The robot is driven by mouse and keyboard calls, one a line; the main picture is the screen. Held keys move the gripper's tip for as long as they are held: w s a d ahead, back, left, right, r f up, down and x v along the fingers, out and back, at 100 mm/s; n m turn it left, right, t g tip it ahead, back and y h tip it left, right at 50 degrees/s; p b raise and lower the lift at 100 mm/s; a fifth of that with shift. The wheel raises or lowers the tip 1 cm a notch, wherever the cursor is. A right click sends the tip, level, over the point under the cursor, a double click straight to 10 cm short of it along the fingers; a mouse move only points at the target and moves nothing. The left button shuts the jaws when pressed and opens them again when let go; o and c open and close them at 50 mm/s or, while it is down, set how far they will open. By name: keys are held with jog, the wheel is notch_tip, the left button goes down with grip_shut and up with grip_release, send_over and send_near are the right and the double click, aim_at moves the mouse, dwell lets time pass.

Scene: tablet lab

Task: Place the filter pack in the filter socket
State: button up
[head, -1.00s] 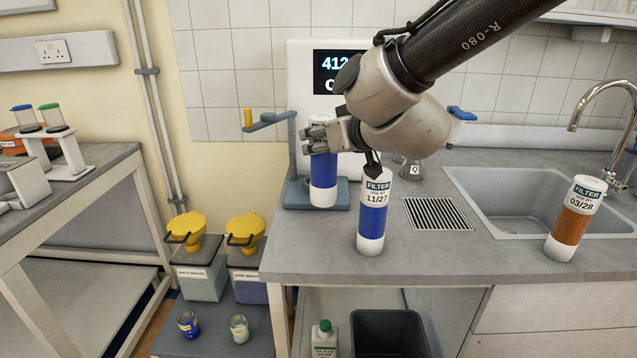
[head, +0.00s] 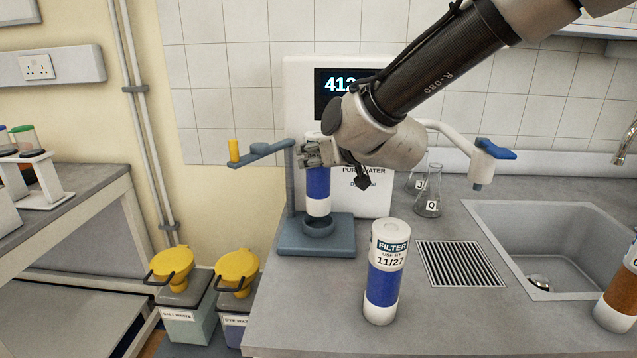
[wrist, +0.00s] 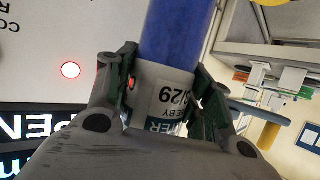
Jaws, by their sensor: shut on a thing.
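My gripper (head: 316,154) is shut on the upper part of a blue filter pack (head: 318,183) with white ends. In the wrist view, the pack (wrist: 178,40) sits between both fingers, its label upside down and reading "/29". The filter socket (head: 292,240) is a blue-grey base with a round ring and an upright post. The pack hangs about upright over the ring, its lower end close to the rim. Part of the dark ring opening shows below it, so the pack does not look seated.
A second blue filter pack (head: 384,275), marked 11/27, stands on the counter in front. An orange pack (head: 620,290) is cut off at the right edge. A swing arm with a yellow knob (head: 235,150) extends left from the post. Flasks (head: 429,190) stand behind, right of the dispenser.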

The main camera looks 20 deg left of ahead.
aim_at(318, 174)
jog(key=shift+f, duration=2.5)
jog(key=o, duration=1.4)
jog(key=shift+f, duration=0.1)
jog(key=shift+r, duration=0.25)
jog(key=v, duration=1.2)
jog(key=shift+f, duration=0.1)
